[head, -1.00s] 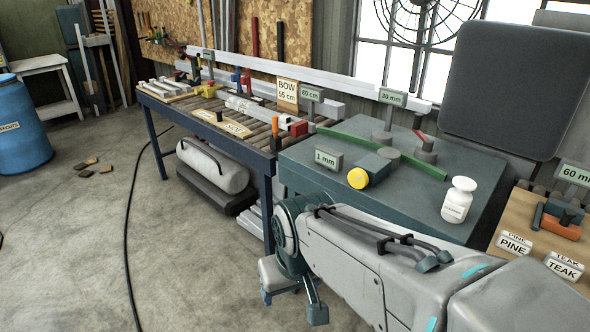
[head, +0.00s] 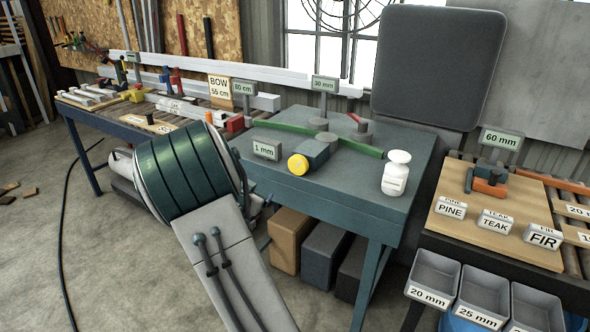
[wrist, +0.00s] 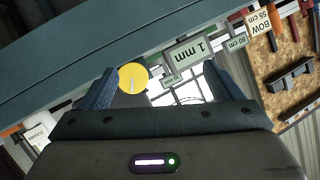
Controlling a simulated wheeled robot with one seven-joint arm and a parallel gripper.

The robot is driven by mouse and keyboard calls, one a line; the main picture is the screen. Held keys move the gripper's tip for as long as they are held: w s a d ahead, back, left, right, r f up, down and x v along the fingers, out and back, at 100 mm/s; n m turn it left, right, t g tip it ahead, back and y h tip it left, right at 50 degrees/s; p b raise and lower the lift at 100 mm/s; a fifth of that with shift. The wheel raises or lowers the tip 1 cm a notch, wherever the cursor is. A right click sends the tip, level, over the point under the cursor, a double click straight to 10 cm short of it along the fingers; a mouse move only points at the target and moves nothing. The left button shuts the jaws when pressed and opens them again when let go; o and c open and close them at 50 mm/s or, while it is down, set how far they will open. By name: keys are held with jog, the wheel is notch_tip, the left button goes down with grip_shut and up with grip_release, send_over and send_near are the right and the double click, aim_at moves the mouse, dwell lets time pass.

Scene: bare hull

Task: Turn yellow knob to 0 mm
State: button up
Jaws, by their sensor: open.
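The yellow knob (head: 298,164) is on the front end of a dark blue-grey block (head: 315,151) on the teal bench (head: 340,184). A sign (head: 267,150) just left of it reads "1 mm". In the wrist view the yellow knob (wrist: 133,77) shows a short pale mark on its face, and the "1 mm" sign (wrist: 190,52) is beside it. My gripper (wrist: 162,80) is open and empty. The knob appears between its fingers, nearer the left one; I cannot tell the remaining distance. The head view does not show my fingers.
A white bottle (head: 396,174) stands at the bench's right front. A green bar (head: 350,142) lies behind the knob. A "30 mm" sign (head: 325,84) stands farther back. A wooden board (head: 480,220) with labels is to the right, above grey bins (head: 432,280).

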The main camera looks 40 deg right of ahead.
aim_at(296, 166)
jog(key=w+d+m+h, duration=0.1)
jog(key=d+h, duration=0.1)
jog(key=d, duration=0.4)
jog(key=w+d+m+g+h, duration=0.1)
jog(key=d+h, duration=0.1)
jog(key=d, duration=0.4)
jog(key=w+d+m+g+h, duration=0.1)
jog(key=d+h, duration=0.1)
jog(key=d, duration=0.4)
jog(key=shift+w+d+f+p, duration=0.3)
jog(key=shift+w+d+p, duration=0.05)
jog(key=c, duration=1)
